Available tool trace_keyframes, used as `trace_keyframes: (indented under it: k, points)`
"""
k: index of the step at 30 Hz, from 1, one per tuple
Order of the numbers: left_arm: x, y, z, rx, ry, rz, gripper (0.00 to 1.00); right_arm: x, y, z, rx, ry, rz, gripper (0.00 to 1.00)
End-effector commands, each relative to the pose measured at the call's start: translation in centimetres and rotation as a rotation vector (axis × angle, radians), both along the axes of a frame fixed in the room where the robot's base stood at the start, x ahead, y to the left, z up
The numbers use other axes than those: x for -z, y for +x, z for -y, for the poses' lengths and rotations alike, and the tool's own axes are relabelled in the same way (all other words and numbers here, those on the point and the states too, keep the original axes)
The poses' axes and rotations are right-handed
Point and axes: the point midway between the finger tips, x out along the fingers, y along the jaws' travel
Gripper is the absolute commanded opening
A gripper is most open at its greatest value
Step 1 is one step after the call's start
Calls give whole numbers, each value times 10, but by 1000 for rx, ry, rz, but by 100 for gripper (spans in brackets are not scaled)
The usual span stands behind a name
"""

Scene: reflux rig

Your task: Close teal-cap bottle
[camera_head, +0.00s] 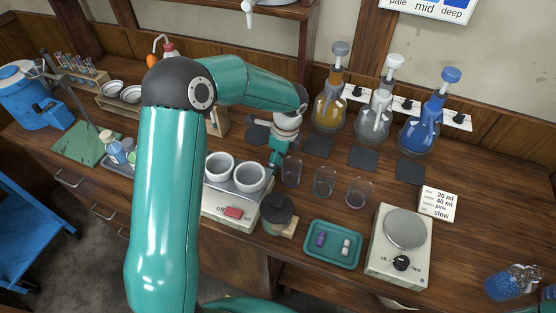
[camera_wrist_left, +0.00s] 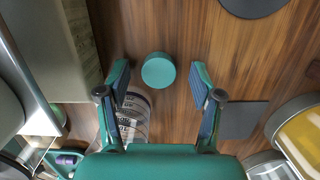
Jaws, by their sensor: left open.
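A round teal cap (camera_wrist_left: 158,70) shows from above in the left wrist view, over the wooden table. I cannot tell whether it lies loose or sits on something. My left gripper (camera_wrist_left: 162,85) is open, with one finger on either side of the cap and apart from it. In the head view the left gripper (camera_head: 277,160) points down behind the white cups, left of the clear beakers, and the cap is not clearly seen there. A dark jar (camera_head: 277,214) stands in front. Small bottles (camera_head: 114,150) stand at the left; no open teal-cap bottle is clearly identifiable. My right gripper is not in view.
Glass beakers (camera_head: 324,182) stand close to the right of the left gripper; one (camera_wrist_left: 135,112) shows below it in the wrist view. The two-cup heater (camera_head: 226,212) is in front. Stoppered flasks (camera_head: 330,112) line the back. A teal tray (camera_head: 318,262) and stirrer (camera_head: 384,255) stand at front right.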

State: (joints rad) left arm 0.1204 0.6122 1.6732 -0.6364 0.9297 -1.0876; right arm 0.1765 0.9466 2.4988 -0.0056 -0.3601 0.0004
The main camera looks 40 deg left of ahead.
Motion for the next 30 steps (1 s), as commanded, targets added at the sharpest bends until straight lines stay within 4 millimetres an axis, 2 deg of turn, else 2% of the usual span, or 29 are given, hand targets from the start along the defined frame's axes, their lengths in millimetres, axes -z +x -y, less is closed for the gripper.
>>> trace_keyframes:
  k: [8, 11, 16, 30]
  points:
    - [0, 0, 0, 0, 0, 0, 66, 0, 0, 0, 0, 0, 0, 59]
    - [0, 0, 0, 0, 0, 0, 52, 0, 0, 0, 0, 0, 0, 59]
    - [0, 0, -1, 0, 0, 0, 24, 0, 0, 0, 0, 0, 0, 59]
    - [-3, 0, -1, -1, 0, 1, 23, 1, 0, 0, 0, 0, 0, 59]
